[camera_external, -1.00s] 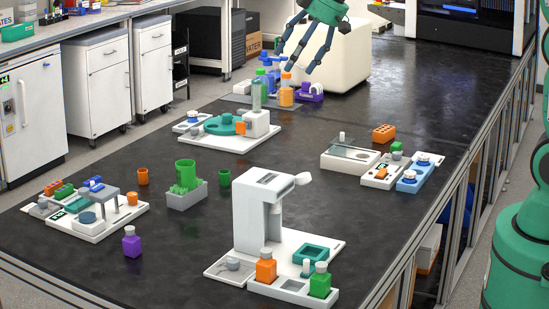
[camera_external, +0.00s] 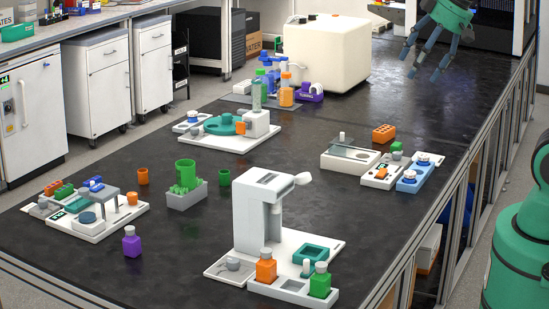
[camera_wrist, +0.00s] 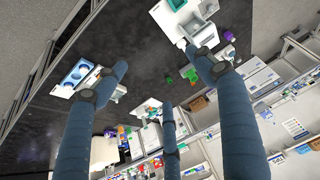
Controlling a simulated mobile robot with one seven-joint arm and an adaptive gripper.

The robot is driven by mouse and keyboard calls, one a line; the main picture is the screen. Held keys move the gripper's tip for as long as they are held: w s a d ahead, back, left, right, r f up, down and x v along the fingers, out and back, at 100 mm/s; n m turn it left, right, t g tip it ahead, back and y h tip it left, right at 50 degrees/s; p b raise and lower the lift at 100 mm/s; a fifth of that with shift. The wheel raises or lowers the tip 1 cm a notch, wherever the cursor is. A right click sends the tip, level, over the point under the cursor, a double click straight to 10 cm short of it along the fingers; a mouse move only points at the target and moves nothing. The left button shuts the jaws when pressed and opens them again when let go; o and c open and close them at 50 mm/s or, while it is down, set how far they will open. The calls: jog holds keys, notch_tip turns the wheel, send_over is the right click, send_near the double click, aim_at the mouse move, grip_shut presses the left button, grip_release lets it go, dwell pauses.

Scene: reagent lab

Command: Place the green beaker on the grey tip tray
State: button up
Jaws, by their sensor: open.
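A green beaker (camera_external: 186,173) stands upright at the grey tip tray (camera_external: 186,198), which holds several green tips. It appears to rest on the tray's back part, among the tips; its base is hidden by them. In the wrist view a small green shape (camera_wrist: 190,75) seems to be the beaker, far off. My gripper (camera_external: 425,66) is at the upper right, high over the bench's far right part and well away from the beaker. Its three fingers are spread, with nothing between them; they also show in the wrist view (camera_wrist: 155,72).
A small green cup (camera_external: 224,177) and an orange cup (camera_external: 143,176) flank the tray. A tall white device (camera_external: 259,212) stands in front, right of the tray. A purple bottle (camera_external: 131,242) is at front left. The bench's far right is mostly clear.

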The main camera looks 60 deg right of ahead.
jog(key=s+d+f, duration=0.1)
jog(key=s+f, duration=0.1)
jog(key=s, duration=0.5)
jog(key=shift+s+f+m+h, duration=0.3)
jog(key=shift+s+f+m, duration=0.1)
dwell(0.8)
